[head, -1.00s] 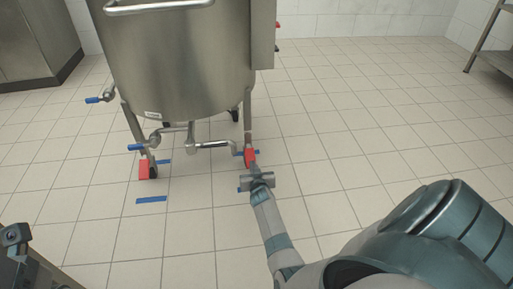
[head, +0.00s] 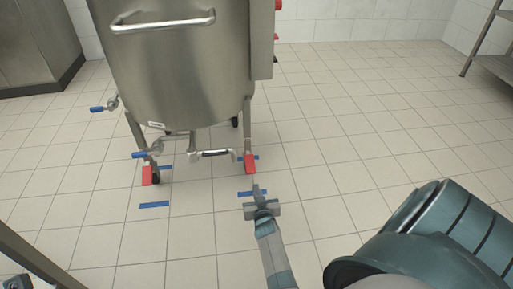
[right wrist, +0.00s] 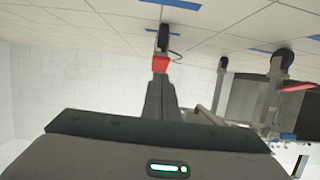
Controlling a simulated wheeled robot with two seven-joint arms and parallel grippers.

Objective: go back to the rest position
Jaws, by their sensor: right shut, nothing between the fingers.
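My right gripper (head: 257,190) reaches forward low over the floor in the head view. Its narrow fingers are shut and empty. They point at the right red pedal (head: 250,164) by a wheel of the steel tank (head: 185,70), with a gap between them. In the right wrist view, which is upside down, the shut fingers (right wrist: 160,84) show in front of a red pedal (right wrist: 161,63) and a black wheel. My left gripper is not in view.
A second red pedal (head: 148,175) is at the tank's left front wheel. Blue tape strips (head: 154,205) mark the tiled floor. A metal shelf (head: 490,58) stands at the far right. A dark beam (head: 28,260) crosses the lower left corner. The floor right of the tank is clear.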

